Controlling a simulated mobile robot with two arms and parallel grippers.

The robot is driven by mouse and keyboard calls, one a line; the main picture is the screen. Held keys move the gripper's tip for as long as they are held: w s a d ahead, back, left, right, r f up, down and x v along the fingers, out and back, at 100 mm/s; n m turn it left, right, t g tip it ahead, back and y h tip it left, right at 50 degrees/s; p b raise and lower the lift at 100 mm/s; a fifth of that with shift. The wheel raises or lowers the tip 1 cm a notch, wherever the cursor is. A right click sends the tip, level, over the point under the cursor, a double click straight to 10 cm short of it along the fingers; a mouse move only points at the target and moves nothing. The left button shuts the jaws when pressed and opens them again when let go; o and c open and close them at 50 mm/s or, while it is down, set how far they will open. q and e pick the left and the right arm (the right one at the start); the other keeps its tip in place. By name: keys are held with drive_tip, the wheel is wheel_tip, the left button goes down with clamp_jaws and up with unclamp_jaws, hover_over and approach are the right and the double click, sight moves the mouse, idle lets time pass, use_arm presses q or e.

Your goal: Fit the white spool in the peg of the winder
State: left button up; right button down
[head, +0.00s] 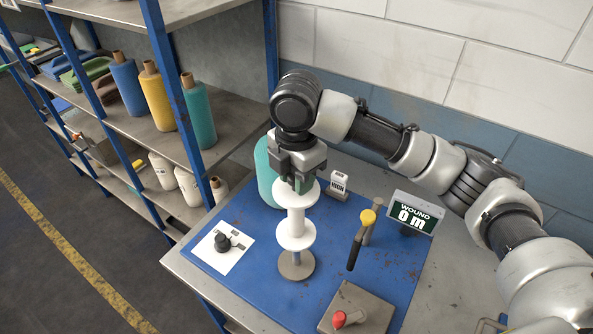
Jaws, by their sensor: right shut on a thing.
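The white spool (295,228) is upright, with one flange at the top and one lower down, over the blue top of the winder table. My right gripper (302,183) points down from above and is shut on the spool at its upper end. The winder's round grey base (296,266) lies directly below the spool, with a short stretch of the peg (295,256) showing between them. The spool hides the rest of the peg, so I cannot tell whether it is around the peg or in front of it. My left gripper is not in view.
A yellow-topped lever (366,220), a display reading "WOUND 0 m" (413,215) and a box with a red knob (341,318) are at the right. Shelves (140,95) hold coloured cones.

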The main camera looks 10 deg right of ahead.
sight(297, 220)
drive_tip(key=shift+w+d+f+b, duration=0.15)
drive_tip(key=shift+f+b, duration=0.15)
drive_tip(key=shift+f, duration=0.9)
drive_tip(key=shift+f+b, duration=0.35)
drive_tip(key=shift+f, duration=0.6)
drive_tip(key=shift+f+b, duration=1.4)
drive_tip(key=shift+f, duration=3.4)
drive_tip(key=c, duration=0.7)
unclamp_jaws()
